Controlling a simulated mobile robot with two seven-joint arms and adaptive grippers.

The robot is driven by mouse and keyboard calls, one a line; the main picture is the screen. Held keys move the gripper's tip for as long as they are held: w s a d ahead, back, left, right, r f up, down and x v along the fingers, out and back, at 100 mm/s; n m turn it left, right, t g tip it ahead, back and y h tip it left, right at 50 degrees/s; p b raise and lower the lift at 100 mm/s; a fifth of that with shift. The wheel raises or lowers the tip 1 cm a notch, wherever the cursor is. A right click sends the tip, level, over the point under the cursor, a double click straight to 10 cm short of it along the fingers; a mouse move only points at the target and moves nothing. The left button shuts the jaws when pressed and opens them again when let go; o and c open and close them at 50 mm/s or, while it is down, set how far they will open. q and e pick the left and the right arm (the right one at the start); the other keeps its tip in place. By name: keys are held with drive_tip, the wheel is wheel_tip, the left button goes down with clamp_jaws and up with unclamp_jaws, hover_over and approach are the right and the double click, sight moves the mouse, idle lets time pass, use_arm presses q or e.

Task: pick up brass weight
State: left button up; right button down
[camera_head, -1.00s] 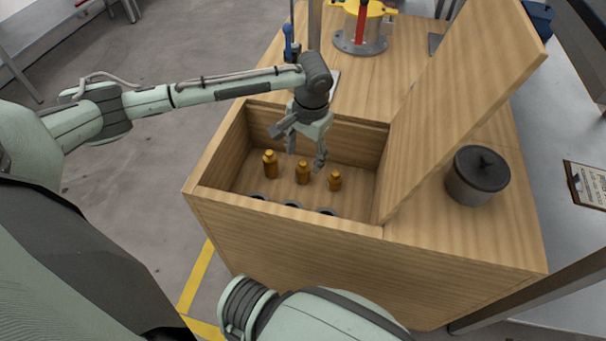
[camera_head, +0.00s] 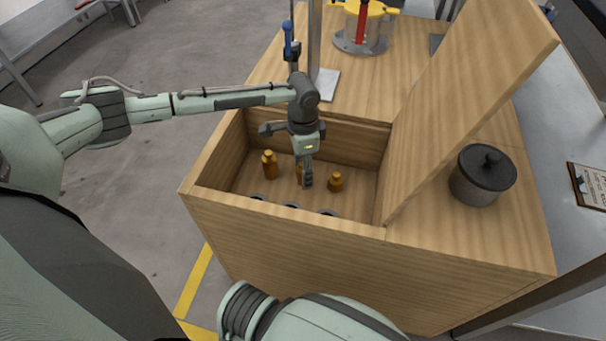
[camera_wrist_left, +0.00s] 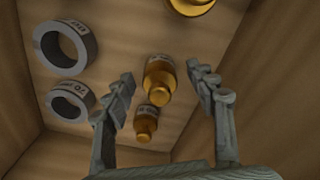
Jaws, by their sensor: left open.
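Three brass weights stand in the open wooden box (camera_head: 285,229): a left one (camera_head: 269,166), a middle one mostly hidden behind my gripper, and a right one (camera_head: 335,182). My left gripper (camera_head: 307,182) reaches down into the box in front of the middle weight. In the left wrist view my left gripper (camera_wrist_left: 160,75) is open, its fingers apart. One brass weight (camera_wrist_left: 160,82) shows between the fingertips; I cannot tell whether they touch it. A smaller-looking weight (camera_wrist_left: 146,124) shows just below it, and part of a third (camera_wrist_left: 190,5) at the top edge.
Grey rings (camera_wrist_left: 86,48) with markings lie on the box floor, near its front wall. The raised wooden lid (camera_head: 470,105) stands at the box's right side. A dark-lidded pot (camera_head: 482,178) stands right of it. A blue-handled tool (camera_head: 288,35) and metal post (camera_head: 314,40) stand behind.

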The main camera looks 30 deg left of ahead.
use_arm(q)
drive_tip(key=shift+f, duration=0.65)
clamp_jaws()
drive_tip(key=shift+r, duration=0.1)
